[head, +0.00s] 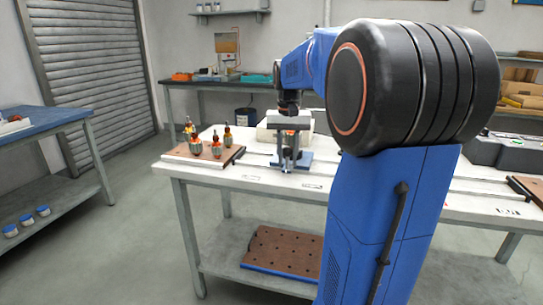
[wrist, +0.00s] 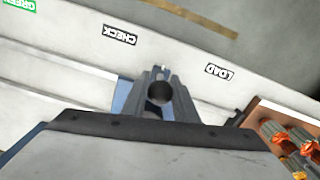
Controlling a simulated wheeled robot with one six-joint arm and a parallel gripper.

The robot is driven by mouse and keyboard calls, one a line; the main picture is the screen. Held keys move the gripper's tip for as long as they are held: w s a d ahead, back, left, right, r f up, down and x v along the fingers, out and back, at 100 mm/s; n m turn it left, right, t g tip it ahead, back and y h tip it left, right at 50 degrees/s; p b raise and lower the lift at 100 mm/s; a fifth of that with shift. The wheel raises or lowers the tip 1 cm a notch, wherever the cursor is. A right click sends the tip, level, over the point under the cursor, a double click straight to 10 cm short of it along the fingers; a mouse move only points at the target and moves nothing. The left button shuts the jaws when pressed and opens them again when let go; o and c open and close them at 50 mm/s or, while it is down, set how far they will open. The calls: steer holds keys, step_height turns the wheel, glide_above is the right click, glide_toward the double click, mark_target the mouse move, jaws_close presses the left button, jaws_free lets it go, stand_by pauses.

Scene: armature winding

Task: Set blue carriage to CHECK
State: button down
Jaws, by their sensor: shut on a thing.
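My gripper (head: 289,133) is above the base at the bracket, shut on the carriage.
A brown board (head: 178,153) with several copper-wound armatures (head: 215,149) stands left of the carriage. A GREEN label (wrist: 20,5) lies beyond CHECK. My arm hides the table's middle right.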

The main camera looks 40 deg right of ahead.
steer(key=shift+s+d, duration=0.9)
steer(key=shift+s, duration=0.25)
steer(key=shift+s+d, duration=0.9)
steer(key=shift+s, duration=0.25)
steer(key=shift+s+d, duration=0.9)
steer(key=shift+s, duration=0.25)
steer(key=c, duration=1.4)
jaws_free()
steer(key=shift+c, duration=0.2)
steer(key=shift+r, duration=0.1)
step_height(320, 180, up, 17)
steer(key=shift+r, duration=0.15)
